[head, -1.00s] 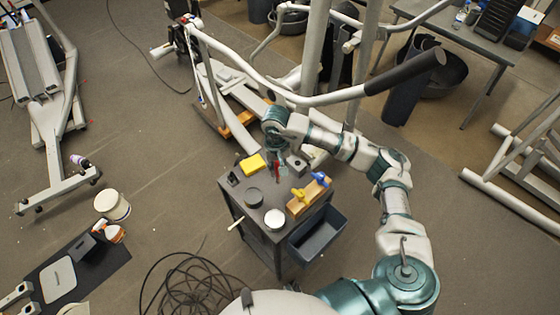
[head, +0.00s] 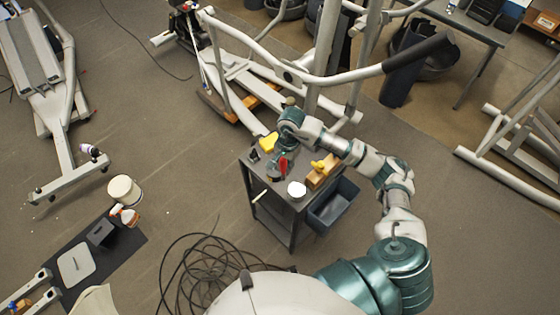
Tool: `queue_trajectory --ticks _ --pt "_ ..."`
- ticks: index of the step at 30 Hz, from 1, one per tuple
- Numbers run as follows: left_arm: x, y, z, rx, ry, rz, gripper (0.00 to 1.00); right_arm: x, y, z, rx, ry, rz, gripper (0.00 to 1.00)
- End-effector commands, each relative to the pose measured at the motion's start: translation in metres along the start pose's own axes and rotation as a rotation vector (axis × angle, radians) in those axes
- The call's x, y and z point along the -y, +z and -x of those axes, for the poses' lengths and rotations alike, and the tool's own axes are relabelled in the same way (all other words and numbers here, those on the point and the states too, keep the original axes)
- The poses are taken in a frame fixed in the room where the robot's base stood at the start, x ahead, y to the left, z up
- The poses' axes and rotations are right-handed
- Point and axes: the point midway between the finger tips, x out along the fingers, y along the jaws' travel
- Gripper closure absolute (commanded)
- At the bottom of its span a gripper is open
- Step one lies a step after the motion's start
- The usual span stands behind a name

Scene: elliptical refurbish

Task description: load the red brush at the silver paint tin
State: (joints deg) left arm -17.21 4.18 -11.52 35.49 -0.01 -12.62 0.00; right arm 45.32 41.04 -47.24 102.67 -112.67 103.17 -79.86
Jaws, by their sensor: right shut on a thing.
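My right gripper (head: 282,153) is over the grey cart and shut on the red brush (head: 283,166), which points down. The brush's lower end is over or beside a dark-topped round tin (head: 274,174), seemingly the silver paint tin. The gripper and brush partly cover that tin, and I cannot tell whether the bristles touch its contents. A second round tin with a white top (head: 297,188) stands nearer on the cart. My left gripper is not in view.
The cart (head: 266,190) also bears a yellow object (head: 268,142) and a wooden block (head: 322,176) with a yellow-handled tool. A dark bin (head: 333,204) hangs on its right side. Black cable (head: 205,270) lies coiled on the floor. An elliptical's handlebar (head: 340,77) crosses behind my arm.

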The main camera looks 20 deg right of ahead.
Motion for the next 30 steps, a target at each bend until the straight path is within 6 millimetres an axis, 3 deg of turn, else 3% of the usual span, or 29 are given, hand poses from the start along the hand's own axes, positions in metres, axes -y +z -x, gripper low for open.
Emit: queue_trajectory --ticks 9,15,23,30 --pt "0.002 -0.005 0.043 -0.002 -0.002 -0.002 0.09 -0.035 -0.011 0.000 0.019 -0.095 -0.677 1.00" --pt "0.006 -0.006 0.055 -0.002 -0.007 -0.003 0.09 -0.053 -0.021 -0.002 0.025 -0.146 -0.968 1.00" --pt "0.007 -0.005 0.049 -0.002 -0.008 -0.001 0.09 -0.056 -0.025 -0.013 0.027 -0.157 -1.030 1.00" --pt "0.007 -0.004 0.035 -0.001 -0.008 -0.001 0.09 -0.056 -0.028 -0.037 0.027 -0.156 -1.028 1.00"
